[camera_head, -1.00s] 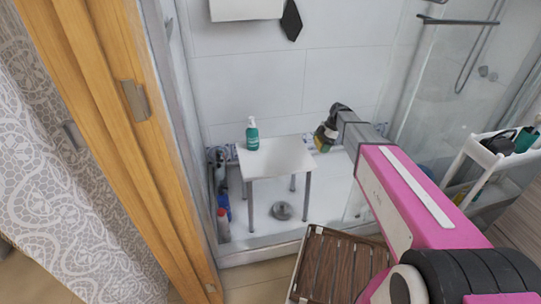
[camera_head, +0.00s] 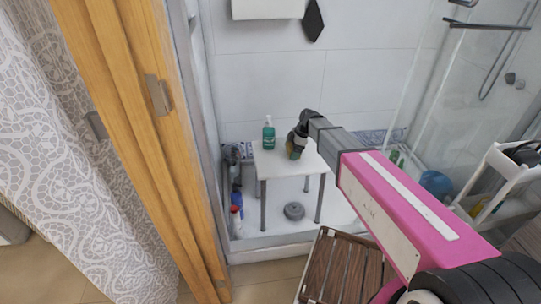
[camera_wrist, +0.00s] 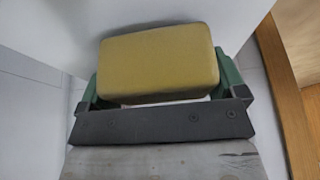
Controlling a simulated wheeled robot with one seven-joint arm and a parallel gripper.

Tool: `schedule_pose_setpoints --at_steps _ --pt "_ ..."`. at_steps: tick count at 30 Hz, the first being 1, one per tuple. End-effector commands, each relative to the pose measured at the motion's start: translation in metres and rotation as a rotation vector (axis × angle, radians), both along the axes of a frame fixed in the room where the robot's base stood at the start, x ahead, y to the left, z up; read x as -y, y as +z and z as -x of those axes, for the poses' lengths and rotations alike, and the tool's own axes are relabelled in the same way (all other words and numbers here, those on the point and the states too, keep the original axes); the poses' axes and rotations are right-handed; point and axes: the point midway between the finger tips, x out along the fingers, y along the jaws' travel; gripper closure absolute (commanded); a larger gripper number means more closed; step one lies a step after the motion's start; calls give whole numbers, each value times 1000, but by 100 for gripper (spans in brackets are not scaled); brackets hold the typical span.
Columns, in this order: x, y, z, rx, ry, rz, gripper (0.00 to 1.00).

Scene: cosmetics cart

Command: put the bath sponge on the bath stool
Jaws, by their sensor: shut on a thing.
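The bath sponge (camera_wrist: 158,64) is a yellow block, seen large in the wrist view between the two green fingers. My gripper (camera_head: 294,150) is shut on it; in the wrist view the fingers (camera_wrist: 160,82) clasp its left and right sides. In the head view the gripper overlaps the right part of the white top of the bath stool (camera_head: 275,168), and the sponge shows only as a small patch there. I cannot tell whether the sponge touches the stool top. A green pump bottle (camera_head: 268,134) stands upright on the stool's back left part.
The stool stands in a shower tray with a round grey drain (camera_head: 294,211). Several bottles (camera_head: 236,206) stand left of it. A slatted wooden stool (camera_head: 345,268) is in front. A white cart (camera_head: 505,180) is at the right. A wooden door frame (camera_head: 150,130) rises at the left.

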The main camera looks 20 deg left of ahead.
Motion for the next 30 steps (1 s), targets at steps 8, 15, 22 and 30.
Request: schedule_pose_setpoints --at_steps 8,15,22,30 --pt "-45 0 27 0 1 0 33" --pt "-56 0 34 0 0 0 33" --pt "-84 0 52 0 2 0 33" --pt "-84 -15 52 0 0 0 33"
